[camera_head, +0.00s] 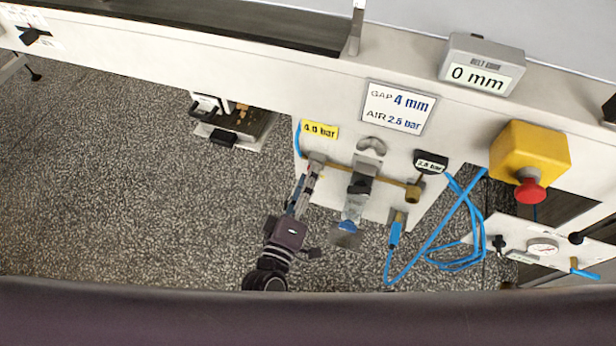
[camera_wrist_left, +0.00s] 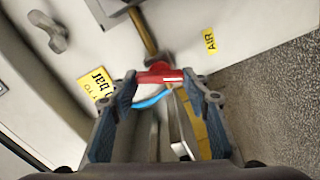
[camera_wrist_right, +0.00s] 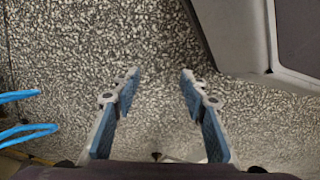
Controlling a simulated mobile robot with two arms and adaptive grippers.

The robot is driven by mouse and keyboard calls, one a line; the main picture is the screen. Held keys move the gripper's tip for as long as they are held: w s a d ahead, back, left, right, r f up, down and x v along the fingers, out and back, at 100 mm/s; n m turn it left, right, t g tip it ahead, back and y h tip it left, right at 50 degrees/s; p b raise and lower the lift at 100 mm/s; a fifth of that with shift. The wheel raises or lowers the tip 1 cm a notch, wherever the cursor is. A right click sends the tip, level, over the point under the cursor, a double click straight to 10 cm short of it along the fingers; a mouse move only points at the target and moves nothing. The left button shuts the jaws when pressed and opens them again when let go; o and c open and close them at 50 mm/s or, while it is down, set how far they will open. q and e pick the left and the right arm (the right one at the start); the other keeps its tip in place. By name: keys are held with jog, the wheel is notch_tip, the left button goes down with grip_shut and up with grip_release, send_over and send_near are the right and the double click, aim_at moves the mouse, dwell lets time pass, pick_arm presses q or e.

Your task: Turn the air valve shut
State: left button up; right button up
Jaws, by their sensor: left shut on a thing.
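The air valve's red handle (camera_wrist_left: 160,77) shows in the left wrist view, at the end of a brass pipe (camera_wrist_left: 142,32). My left gripper (camera_wrist_left: 160,84) is shut on this handle, one fingertip at each end of it. In the head view my left gripper (camera_head: 311,174) reaches up to the left end of the brass pipe (camera_head: 390,181) and mostly hides the handle. My right gripper (camera_wrist_right: 160,75) is open and empty above the speckled floor in the right wrist view; it does not show in the head view.
A filter unit (camera_head: 357,200) hangs mid-pipe, with a 2.8 bar gauge (camera_head: 431,163) to its right. Blue hoses (camera_head: 432,245) hang at the right. A red stop button (camera_head: 530,191) sits on a yellow box (camera_head: 530,152).

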pick_arm(q)
jog(key=shift+f+n, duration=0.1)
jog(key=shift+n, duration=2.2)
pick_arm(e)
jog(key=shift+w+r, duration=0.75)
jog(key=shift+r, duration=0.1)
jog(key=shift+s, duration=0.1)
pick_arm(q)
jog(key=o, duration=1.2)
jog(key=shift+c, duration=0.2)
pick_arm(e)
jog(key=shift+s+a+f, duration=0.1)
pick_arm(q)
jog(key=v, duration=1.2)
